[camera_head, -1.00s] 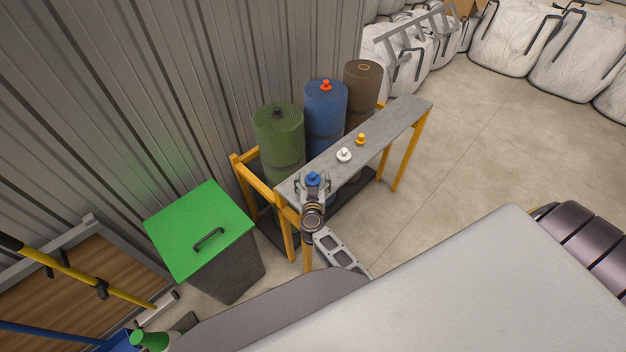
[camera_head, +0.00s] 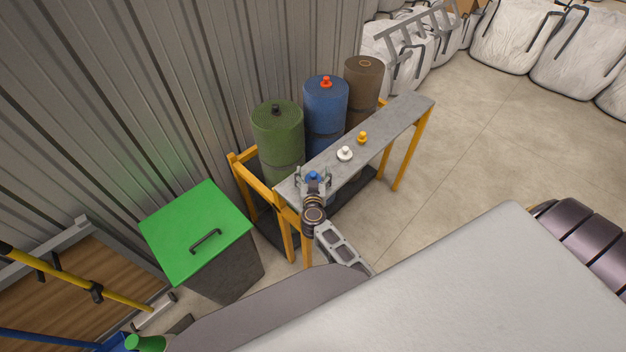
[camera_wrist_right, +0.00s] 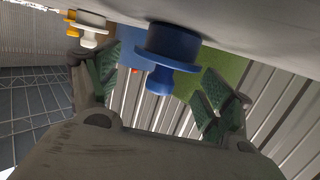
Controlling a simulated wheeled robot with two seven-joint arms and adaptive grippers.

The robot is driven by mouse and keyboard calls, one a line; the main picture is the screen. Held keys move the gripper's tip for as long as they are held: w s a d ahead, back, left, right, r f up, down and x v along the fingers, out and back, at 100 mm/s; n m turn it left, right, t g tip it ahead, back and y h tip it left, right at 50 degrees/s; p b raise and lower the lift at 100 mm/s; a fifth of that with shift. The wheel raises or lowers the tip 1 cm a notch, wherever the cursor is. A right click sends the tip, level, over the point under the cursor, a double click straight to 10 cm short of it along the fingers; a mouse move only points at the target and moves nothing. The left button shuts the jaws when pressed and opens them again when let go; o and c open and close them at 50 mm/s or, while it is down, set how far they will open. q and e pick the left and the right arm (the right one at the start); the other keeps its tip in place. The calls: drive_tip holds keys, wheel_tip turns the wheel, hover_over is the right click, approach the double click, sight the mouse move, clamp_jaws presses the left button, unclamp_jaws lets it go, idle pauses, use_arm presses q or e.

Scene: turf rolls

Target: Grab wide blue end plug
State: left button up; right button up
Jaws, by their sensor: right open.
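The wide blue end plug (camera_head: 313,176) sits on the near left end of the narrow grey shelf (camera_head: 386,130). In the right wrist view the blue plug (camera_wrist_right: 168,55) shows a broad body, a flange and a narrower knob, between the fingers. My right gripper (camera_head: 313,180) is open around the plug, with a finger on each side. In the wrist view its green-padded fingers (camera_wrist_right: 160,88) stand apart from the plug, with gaps on both sides. My left gripper is not in view.
A white plug (camera_head: 345,154) and a yellow plug (camera_head: 362,138) stand farther along the shelf. Behind it stand green (camera_head: 278,135), blue (camera_head: 325,110) and brown (camera_head: 362,85) rolls, the blue one topped by a red plug (camera_head: 326,82). A green-lidded bin (camera_head: 195,225) stands at the left.

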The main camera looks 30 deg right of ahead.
sight(313, 173)
drive_tip(key=shift+c, duration=0.5)
drive_tip(key=c, duration=1.1)
drive_tip(key=shift+o, duration=0.2)
drive_tip(key=shift+r, duration=0.2)
drive_tip(key=shift+r+p, duration=2.05)
drive_tip(key=shift+r, duration=2.75)
